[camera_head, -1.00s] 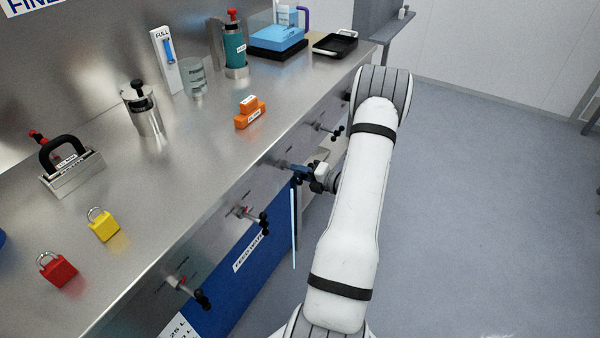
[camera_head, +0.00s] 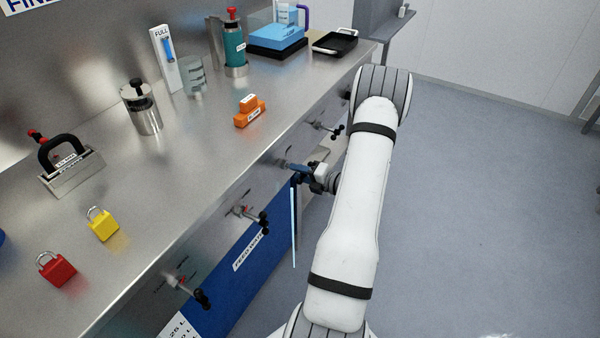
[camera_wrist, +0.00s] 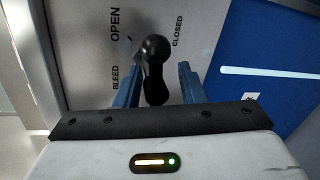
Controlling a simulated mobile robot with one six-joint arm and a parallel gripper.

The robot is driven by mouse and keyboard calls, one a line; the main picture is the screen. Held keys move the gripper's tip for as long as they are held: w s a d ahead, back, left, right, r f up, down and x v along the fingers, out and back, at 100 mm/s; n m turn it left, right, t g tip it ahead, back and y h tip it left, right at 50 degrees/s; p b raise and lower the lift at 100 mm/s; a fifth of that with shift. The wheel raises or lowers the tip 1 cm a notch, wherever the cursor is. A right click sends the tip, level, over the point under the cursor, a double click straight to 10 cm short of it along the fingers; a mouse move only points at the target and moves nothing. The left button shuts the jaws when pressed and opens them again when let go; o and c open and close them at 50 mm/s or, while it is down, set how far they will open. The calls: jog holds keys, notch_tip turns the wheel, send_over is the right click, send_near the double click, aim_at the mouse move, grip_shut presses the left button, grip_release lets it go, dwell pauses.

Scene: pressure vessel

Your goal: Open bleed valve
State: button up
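The bleed valve's black handle (camera_wrist: 155,68) shows in the wrist view in front of a steel panel lettered BLEED, OPEN and CLOSED. My gripper (camera_wrist: 157,85) has its two blue fingers spread, one on each side of the handle. The handle's ball end stands between the fingers, and gaps seem to show on both sides. I cannot tell whether a finger touches it. In the head view my gripper (camera_head: 296,170) is at the bench's front panel, and it hides the bleed handle there.
Other valve handles stick out of the front panel on the near side (camera_head: 262,220) and farther along (camera_head: 336,130). A steel bench top (camera_head: 200,160) overhangs them, with padlocks and an orange block on it. The floor (camera_head: 480,200) at right is clear.

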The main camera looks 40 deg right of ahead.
jog(key=shift+r, duration=0.1)
jog(key=shift+d, duration=0.1)
jog(key=shift+s+d+r, duration=0.1)
jog(key=shift+s+d, duration=0.05)
jog(key=shift+s, duration=0.15)
jog(key=v, duration=0.7)
